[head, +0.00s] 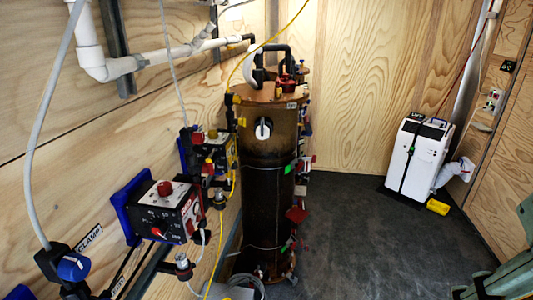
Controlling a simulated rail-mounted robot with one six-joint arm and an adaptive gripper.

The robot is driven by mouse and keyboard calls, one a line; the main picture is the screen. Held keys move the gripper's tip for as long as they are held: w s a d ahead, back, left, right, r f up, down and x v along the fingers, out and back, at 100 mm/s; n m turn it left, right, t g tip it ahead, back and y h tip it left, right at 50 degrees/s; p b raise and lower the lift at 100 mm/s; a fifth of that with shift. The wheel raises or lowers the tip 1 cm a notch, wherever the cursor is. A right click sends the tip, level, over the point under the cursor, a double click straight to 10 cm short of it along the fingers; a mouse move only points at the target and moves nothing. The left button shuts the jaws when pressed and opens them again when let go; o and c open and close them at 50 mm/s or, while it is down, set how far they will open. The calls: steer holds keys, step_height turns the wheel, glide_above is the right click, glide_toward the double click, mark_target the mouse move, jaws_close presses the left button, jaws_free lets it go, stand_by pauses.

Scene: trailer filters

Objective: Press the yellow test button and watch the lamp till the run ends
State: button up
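I cannot pick out the yellow test button or its lamp for certain. A black control box (170,212) on a blue wall bracket stands at the left, with a red knob (165,189) on top and a numbered dial with a red pointer on its face. Behind it is a yellow and black unit (222,152) with small red parts, partly hidden by the box and fittings. A tall dark brown cylinder (267,185) with a round white gauge (263,128) stands beside these. My gripper is not in view.
White pipe (105,68) and loose cables run along the left wall. A white machine (416,158) and a yellow object (438,207) stand at right. The dark floor (350,240) between is clear.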

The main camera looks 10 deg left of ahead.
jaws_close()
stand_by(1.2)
